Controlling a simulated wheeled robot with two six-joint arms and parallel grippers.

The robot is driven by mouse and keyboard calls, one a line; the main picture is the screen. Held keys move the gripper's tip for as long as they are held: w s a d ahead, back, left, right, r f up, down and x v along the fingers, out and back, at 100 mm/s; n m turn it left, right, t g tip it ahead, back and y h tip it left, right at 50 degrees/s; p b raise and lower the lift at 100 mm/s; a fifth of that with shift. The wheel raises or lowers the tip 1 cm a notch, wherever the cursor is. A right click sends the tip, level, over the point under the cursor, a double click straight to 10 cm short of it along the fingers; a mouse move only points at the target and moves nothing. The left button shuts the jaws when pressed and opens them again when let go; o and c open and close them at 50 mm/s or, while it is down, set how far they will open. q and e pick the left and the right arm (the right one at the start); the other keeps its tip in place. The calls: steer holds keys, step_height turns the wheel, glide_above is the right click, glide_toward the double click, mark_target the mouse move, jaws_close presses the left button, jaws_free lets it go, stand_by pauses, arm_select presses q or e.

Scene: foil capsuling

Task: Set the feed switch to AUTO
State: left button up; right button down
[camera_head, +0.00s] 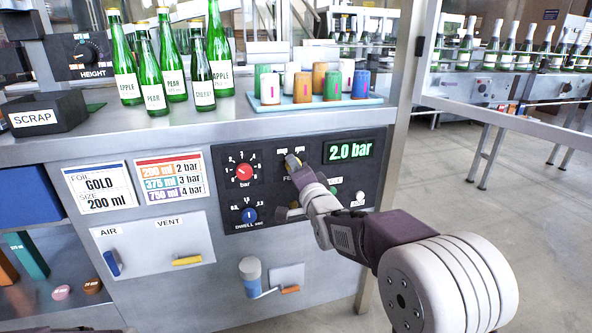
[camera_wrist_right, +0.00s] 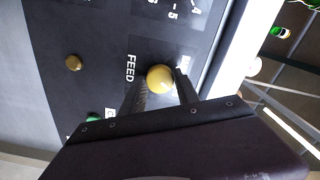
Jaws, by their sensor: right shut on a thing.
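The feed switch is a yellowish knob (camera_wrist_right: 160,79) on the dark control panel (camera_head: 262,165), with the word FEED beside it in the right wrist view. My right gripper (camera_wrist_right: 162,84) has a finger on each side of the knob and is shut on it. In the head view my right gripper (camera_head: 296,172) reaches the panel left of the 2.0 bar display (camera_head: 349,151) and covers much of the switch. Two small labels above the switch are too small to read, and its setting cannot be told.
A red pressure dial (camera_head: 244,172) and a blue dwell dial (camera_head: 249,215) sit left of the switch. A green button (camera_head: 333,190) and a pale knob (camera_head: 360,197) are close to my right arm. Bottles (camera_head: 171,65) and a capsule tray (camera_head: 315,105) stand on the counter above.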

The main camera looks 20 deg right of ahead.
steer(key=shift+m, duration=0.5)
steer(key=c, duration=0.9)
jaws_free()
steer(key=s+p, duration=0.2)
steer(key=s, duration=0.7)
steer(key=shift+d, duration=0.15)
